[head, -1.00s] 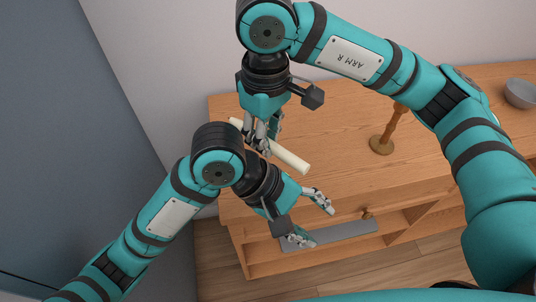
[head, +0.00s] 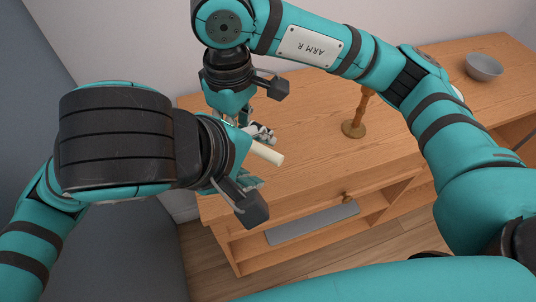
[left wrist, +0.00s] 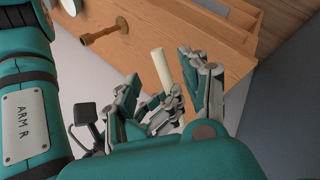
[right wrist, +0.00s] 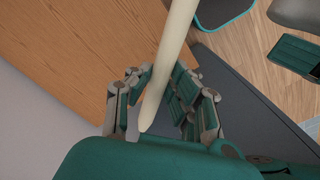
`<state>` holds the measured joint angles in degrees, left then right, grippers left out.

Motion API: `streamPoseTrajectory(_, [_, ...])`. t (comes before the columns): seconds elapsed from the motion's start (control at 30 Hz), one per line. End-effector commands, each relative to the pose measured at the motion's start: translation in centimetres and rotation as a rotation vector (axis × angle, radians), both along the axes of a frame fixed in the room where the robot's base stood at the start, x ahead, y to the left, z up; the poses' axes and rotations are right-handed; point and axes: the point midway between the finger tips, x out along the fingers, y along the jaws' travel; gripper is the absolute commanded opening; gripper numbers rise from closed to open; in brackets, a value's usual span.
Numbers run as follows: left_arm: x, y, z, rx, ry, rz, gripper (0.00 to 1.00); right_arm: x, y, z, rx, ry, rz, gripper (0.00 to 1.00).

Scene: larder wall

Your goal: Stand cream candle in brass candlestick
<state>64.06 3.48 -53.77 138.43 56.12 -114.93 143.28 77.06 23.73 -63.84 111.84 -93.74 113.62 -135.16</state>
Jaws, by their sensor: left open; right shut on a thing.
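The cream candle (head: 267,156) is held off the cabinet top, tilted, by my right gripper (head: 242,118). In the right wrist view the candle (right wrist: 170,55) runs between the right gripper's fingers (right wrist: 160,85). My left gripper (head: 257,160) is open close beside the candle, its fingers on either side of it in the head view. The left wrist view shows the candle (left wrist: 161,68) between the open left fingers (left wrist: 166,82); I cannot tell if they touch it. The brass candlestick (head: 358,115) stands upright on the cabinet top, right of the candle; my right arm partly hides its top.
The wooden cabinet top (head: 310,140) is clear around the candlestick. A grey bowl (head: 484,67) stands at the far right. A drawer knob (head: 346,197) and open shelves are on the front. A wall is behind.

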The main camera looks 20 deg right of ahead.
Motion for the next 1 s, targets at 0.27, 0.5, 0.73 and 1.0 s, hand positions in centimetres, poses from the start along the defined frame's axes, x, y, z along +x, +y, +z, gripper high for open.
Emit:
streamPoseTrajectory(0.27, [1.9,-2.4,-4.1,0.002,0.002,0.001,0.46,0.0,0.0,0.0,0.000,0.000,0.000,0.00])
streamPoseTrajectory(0.5, [2.7,-3.5,-5.8,0.001,0.001,0.000,0.46,0.0,0.0,0.0,0.000,0.000,0.000,0.00])
streamPoseTrajectory(0.73, [2.8,-3.7,-6.0,-0.001,0.000,-0.001,0.46,0.0,0.0,0.0,0.000,0.000,0.000,0.00])
streamPoseTrajectory(1.0, [2.8,-3.7,-6.0,0.000,0.000,-0.001,0.24,0.0,0.0,0.0,0.000,0.000,0.000,0.00])
